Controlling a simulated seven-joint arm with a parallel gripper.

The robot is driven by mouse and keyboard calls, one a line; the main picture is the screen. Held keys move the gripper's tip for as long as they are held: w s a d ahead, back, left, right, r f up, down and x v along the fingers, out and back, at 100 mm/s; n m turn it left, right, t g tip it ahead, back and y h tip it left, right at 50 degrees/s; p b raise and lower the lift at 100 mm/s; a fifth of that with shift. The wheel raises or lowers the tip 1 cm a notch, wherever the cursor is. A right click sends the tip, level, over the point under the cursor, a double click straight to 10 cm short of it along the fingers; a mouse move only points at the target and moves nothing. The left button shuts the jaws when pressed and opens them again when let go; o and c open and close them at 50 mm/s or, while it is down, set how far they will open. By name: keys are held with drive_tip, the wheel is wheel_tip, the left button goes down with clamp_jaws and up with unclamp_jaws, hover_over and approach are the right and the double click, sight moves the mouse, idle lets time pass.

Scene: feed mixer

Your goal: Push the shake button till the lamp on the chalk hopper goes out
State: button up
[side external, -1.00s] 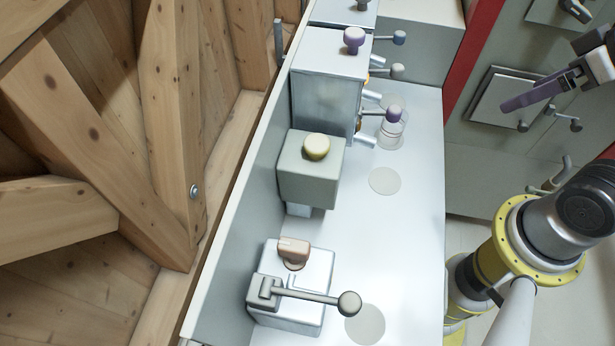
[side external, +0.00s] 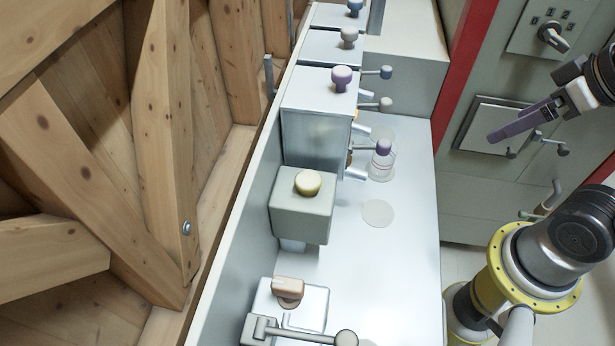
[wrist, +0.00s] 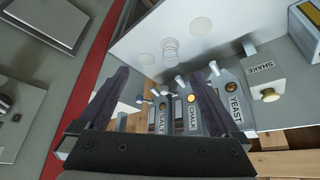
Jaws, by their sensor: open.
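The shake button is a cream round knob (side external: 308,183) on a grey-green box (side external: 304,217). In the wrist view the box (wrist: 261,71) reads SHAKE, with the button (wrist: 270,95) at its end. The chalk hopper (wrist: 194,117) stands between the yeast hopper (wrist: 233,108) and another labelled hopper. Its small lamp (wrist: 190,98) looks amber and lit. In the side view the chalk label and lamp are hidden. My gripper (side external: 497,136) has purple fingers, is open and empty, and is well right of the button, clear of the bench. Its fingers (wrist: 155,82) frame the hoppers in the wrist view.
The hopper with a purple knob (side external: 342,78) stands just behind the shake box. Levers, including a purple-tipped one (side external: 384,147), stick out over the white bench (side external: 400,260). A long ball-ended lever (side external: 346,338) is in front. The bench's right side is mostly clear.

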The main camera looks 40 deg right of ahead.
drive_tip(key=c, duration=0.4)
drive_tip(key=shift+s+n, duration=0.3)
drive_tip(key=shift+n, duration=0.6)
drive_tip(key=c, duration=0.5)
drive_tip(key=r+n, duration=0.1)
drive_tip(key=w+r+n, duration=0.1)
drive_tip(key=r+n, duration=0.2)
drive_tip(key=n, duration=0.1)
drive_tip(key=shift+w+a+r+g, duration=0.15)
drive_tip(key=shift+a+r+g, duration=0.1)
drive_tip(key=shift+r+g, duration=0.15)
clamp_jaws()
drive_tip(key=w+a+r+n+g, duration=0.3)
drive_tip(key=w+a+r+n, duration=0.6)
drive_tip(key=n, duration=0.4)
drive_tip(key=w+a+f+n+g, duration=0.1)
drive_tip(key=a+n, duration=0.2)
drive_tip(key=a, duration=0.6)
drive_tip(key=w+a+f+n, duration=0.1)
drive_tip(key=a+n, duration=0.3)
drive_tip(key=a, duration=0.5)
drive_tip(key=shift+w+a+f+g, duration=0.15)
drive_tip(key=shift+a+f+g, duration=0.1)
drive_tip(key=shift+f+g, duration=0.25)
